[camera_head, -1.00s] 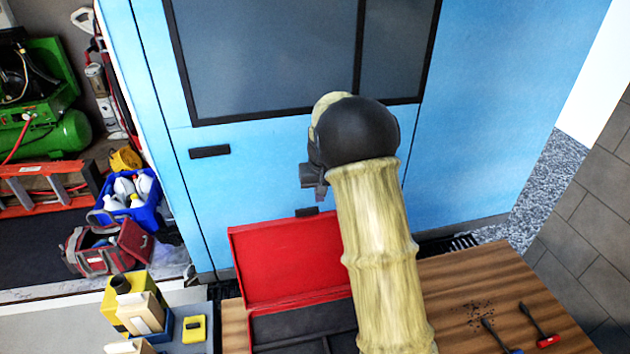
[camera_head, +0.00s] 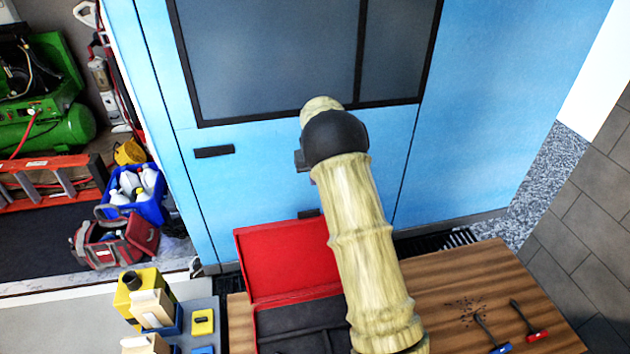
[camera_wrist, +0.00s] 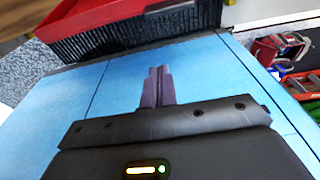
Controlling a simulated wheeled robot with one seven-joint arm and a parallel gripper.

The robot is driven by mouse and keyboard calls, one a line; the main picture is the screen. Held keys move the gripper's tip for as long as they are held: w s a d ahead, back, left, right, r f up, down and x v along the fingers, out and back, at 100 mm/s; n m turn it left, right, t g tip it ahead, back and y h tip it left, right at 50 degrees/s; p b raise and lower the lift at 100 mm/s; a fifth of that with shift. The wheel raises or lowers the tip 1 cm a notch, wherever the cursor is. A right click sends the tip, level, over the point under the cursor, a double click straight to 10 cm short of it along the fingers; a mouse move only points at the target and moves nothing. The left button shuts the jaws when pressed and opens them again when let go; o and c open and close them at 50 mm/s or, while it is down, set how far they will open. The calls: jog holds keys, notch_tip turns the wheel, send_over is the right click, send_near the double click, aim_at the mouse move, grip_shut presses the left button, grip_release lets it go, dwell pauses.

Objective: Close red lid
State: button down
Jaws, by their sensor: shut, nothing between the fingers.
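A red case stands on the wooden table with its red lid (camera_head: 285,262) raised, inner face toward the head camera. Its dark tray (camera_head: 290,325) lies open in front. My arm covers the right part of the case. In the head view my gripper is mostly hidden behind the arm's dark wrist, above and behind the lid. In the wrist view my gripper (camera_wrist: 156,70) is shut and empty, its two fingers together. The red lid (camera_wrist: 120,22) shows beyond the fingertips at the top, apart from them.
A blue panelled wall (camera_head: 470,130) with dark windows rises close behind the table. Yellow and blue containers (camera_head: 150,290) stand on a grey surface at the left.

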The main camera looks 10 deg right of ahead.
notch_tip(320, 180, down, 7)
jog(key=s+p, duration=0.2)
jog(key=p, duration=0.3)
jog(key=shift+s+f, duration=0.2)
jog(key=shift+s, duration=0.1)
jog(key=shift+d, duration=0.1)
jog(key=shift+s, duration=0.1)
